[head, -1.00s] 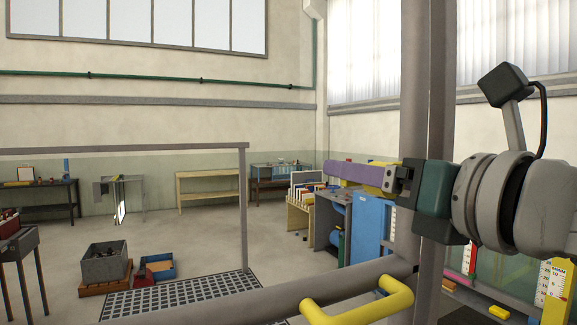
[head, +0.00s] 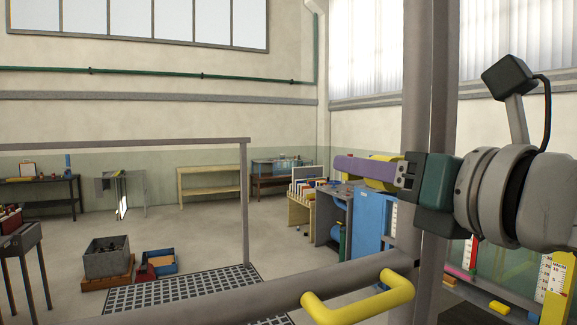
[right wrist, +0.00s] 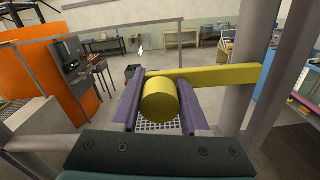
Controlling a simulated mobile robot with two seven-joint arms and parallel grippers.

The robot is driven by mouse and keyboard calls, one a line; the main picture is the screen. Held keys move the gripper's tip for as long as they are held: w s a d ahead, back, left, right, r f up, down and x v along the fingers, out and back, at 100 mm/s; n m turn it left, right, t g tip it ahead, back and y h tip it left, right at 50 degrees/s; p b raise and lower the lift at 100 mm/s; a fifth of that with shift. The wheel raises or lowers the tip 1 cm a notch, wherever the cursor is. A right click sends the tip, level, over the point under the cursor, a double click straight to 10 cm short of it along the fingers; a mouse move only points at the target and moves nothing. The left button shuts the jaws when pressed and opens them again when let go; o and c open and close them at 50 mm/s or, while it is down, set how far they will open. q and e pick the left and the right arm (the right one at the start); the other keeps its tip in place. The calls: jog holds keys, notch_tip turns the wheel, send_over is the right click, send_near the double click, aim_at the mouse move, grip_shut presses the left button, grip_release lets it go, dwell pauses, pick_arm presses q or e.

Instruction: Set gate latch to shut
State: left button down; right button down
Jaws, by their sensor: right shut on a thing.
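The gate latch is a yellow bar with a round yellow knob (right wrist: 161,101). In the right wrist view the bar (right wrist: 225,75) runs from the knob to the right, nearly level. My right gripper (right wrist: 160,92) is shut on the knob, with one purple finger on each side. In the head view the gripper (head: 352,170) reaches in from the right beside the grey post (head: 416,75). My left gripper is not in view.
A grey rail with a yellow U-shaped handle (head: 372,303) crosses close in front. A blue cabinet (head: 369,222) stands behind the post. Left of it are a grating (head: 180,292), a grey crate (head: 107,262) and a blue box (head: 160,262). Open floor lies between.

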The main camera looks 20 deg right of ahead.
dwell(0.8)
jog(key=d, duration=0.3)
jog(key=d+b, duration=0.1)
jog(key=d, duration=0.1)
jog(key=shift+w+d, duration=0.2)
jog(key=shift+w, duration=0.2)
jog(key=shift+c, duration=2.1)
grip_release()
jog(key=shift+d, duration=0.1)
